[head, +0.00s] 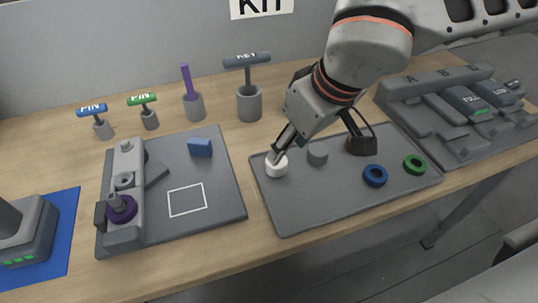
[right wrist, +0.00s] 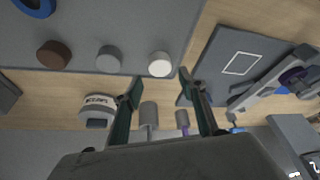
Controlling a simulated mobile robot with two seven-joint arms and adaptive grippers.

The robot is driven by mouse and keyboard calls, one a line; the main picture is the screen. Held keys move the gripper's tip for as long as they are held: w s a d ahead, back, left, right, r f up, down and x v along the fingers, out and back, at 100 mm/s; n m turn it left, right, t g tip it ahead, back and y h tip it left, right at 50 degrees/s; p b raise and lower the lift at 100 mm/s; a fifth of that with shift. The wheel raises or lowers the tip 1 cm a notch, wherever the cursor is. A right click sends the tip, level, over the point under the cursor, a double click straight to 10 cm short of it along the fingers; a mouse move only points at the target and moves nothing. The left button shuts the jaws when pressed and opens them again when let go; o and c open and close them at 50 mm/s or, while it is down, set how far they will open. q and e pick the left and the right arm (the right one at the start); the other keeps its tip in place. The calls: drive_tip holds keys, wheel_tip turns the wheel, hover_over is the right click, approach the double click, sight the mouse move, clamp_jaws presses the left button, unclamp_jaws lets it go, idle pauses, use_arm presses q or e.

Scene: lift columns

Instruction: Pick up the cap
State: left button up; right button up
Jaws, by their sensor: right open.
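A round white cap (head: 276,167) sits on the left part of a grey tray (head: 300,212). In the right wrist view the white cap (right wrist: 160,64) appears just beyond the gap between my fingertips. A grey cap (head: 317,152) and a brown cap (head: 361,146) stand in a row to its right. They also show in the right wrist view, grey (right wrist: 109,58) and brown (right wrist: 54,55). My right gripper (head: 282,152) is open, its fingertips close above the white cap. Contact cannot be told. My left gripper is not in view.
Blue ring (head: 375,175) and green ring (head: 414,164) lie on the tray's right. A grey board (head: 220,208) with a fixture and blue block (head: 200,148) is left. Upright handled tools, including KEY (head: 248,75), stand behind. A slotted block (head: 440,105) stands right.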

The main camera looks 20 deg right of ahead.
drive_tip(key=b+x, duration=0.1)
drive_tip(key=x, duration=0.6)
drive_tip(key=shift+w+f+b, duration=0.2)
drive_tip(key=shift+f+b, duration=0.1)
drive_tip(key=shift+f, duration=0.05)
drive_tip(key=shift+r, duration=0.15)
drive_tip(key=shift+c, duration=0.7)
drive_tip(key=c, duration=0.7)
